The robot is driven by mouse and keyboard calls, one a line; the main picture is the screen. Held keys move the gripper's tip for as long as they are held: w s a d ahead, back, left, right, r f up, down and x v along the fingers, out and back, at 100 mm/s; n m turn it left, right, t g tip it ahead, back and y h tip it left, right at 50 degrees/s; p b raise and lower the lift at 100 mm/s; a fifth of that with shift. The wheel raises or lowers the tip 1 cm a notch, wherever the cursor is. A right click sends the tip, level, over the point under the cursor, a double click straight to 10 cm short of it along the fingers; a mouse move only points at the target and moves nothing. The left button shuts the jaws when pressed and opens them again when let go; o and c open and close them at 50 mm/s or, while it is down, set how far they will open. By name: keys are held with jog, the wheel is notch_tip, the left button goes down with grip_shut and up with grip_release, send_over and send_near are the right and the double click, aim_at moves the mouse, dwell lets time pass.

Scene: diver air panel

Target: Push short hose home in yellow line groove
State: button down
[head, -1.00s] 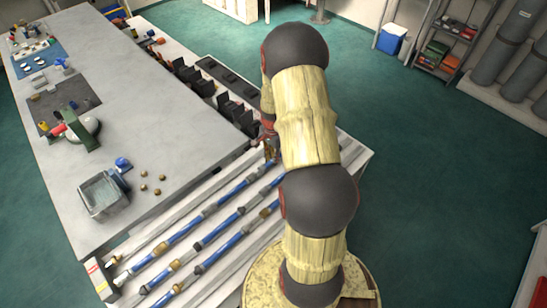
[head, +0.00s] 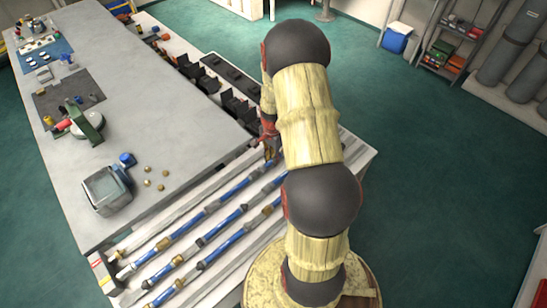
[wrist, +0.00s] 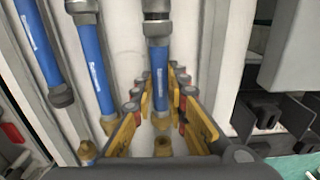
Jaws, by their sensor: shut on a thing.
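In the wrist view a short blue hose (wrist: 159,72) with a brass lower end lies along a pale groove. A grey coupling (wrist: 157,28) is at its upper end. My gripper (wrist: 160,82) has its yellow-padded fingers shut on the hose, one on each side. A brass fitting (wrist: 163,147) sits just below the hose end, with a small gap seeming to show between them. In the head view my gripper (head: 271,147) is at the far end of the grooved panel (head: 130,243), and my arm hides much there. I cannot tell whether the hose is fully seated.
Two more blue hoses (wrist: 95,65) (wrist: 40,45) lie in the grooves to the left in the wrist view. Dark brackets (wrist: 262,112) stand to the right. The bench (head: 150,110) holds a clear bin (head: 104,192) and small brass parts (head: 147,183).

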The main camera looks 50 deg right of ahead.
aim_at(271, 160)
jog(key=shift+w+a, duration=0.1)
jog(key=shift+a, duration=0.2)
jog(key=c, duration=1.8)
grip_release()
jog(key=shift+o, duration=0.6)
jog(key=shift+r, duration=0.1)
notch_tip(271, 160, up, 12)
